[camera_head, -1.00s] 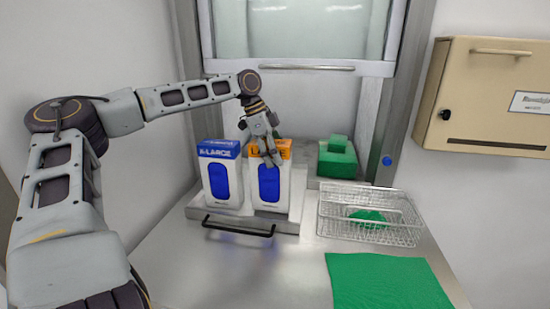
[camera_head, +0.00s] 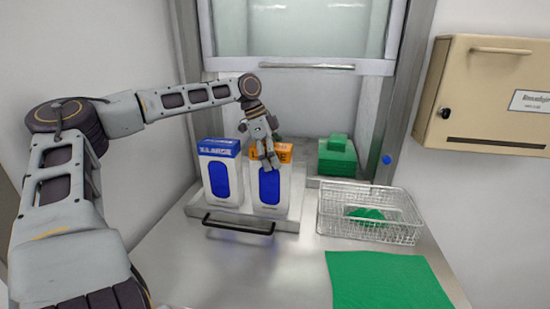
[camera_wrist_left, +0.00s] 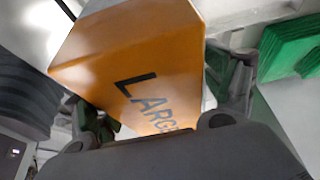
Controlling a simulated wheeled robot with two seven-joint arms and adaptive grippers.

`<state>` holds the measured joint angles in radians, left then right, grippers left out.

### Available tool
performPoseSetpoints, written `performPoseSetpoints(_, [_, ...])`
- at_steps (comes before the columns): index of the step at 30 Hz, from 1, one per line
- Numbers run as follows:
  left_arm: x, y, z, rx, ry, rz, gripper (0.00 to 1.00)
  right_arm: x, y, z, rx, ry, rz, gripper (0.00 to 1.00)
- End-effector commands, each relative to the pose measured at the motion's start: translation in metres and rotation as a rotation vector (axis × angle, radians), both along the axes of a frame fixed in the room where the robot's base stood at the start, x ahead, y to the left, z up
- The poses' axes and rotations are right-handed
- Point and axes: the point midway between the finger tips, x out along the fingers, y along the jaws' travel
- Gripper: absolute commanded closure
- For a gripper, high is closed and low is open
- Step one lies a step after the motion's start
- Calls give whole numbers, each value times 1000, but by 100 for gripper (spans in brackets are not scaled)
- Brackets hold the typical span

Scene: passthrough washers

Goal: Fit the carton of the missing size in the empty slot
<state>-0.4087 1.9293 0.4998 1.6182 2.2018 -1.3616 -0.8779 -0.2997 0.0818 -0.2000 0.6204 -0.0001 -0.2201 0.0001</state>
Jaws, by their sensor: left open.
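An orange-topped carton (camera_head: 284,187) with a white body and blue front panel stands upright at the right in a metal tray (camera_head: 226,217). Its orange top (camera_wrist_left: 140,60) reads "LARGE" in the left wrist view. A blue-topped carton (camera_head: 220,174), apparently marked X-LARGE, stands upright to its left. My left gripper (camera_head: 268,155) is open at the orange carton's top, partly covering it. In the wrist view its fingers lie on both sides of the orange top; contact cannot be told. My right gripper is not in view.
A wire basket (camera_head: 324,222) with a green item (camera_head: 368,215) stands right of the tray. Green blocks (camera_head: 336,163) are stacked behind it. A green cloth (camera_head: 385,282) lies in front. A beige cabinet (camera_head: 490,90) hangs on the right wall.

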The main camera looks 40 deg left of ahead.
Motion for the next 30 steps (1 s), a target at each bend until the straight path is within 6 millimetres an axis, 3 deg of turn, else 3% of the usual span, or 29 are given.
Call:
performPoseSetpoints(8, [0,0,-2,0,0,0,17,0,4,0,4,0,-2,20])
performPoseSetpoints(14, [-2,6,12,0,-2,1,17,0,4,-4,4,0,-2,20])
performPoseSetpoints(30, [-17,33,84,1,-2,2,17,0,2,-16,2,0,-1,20])
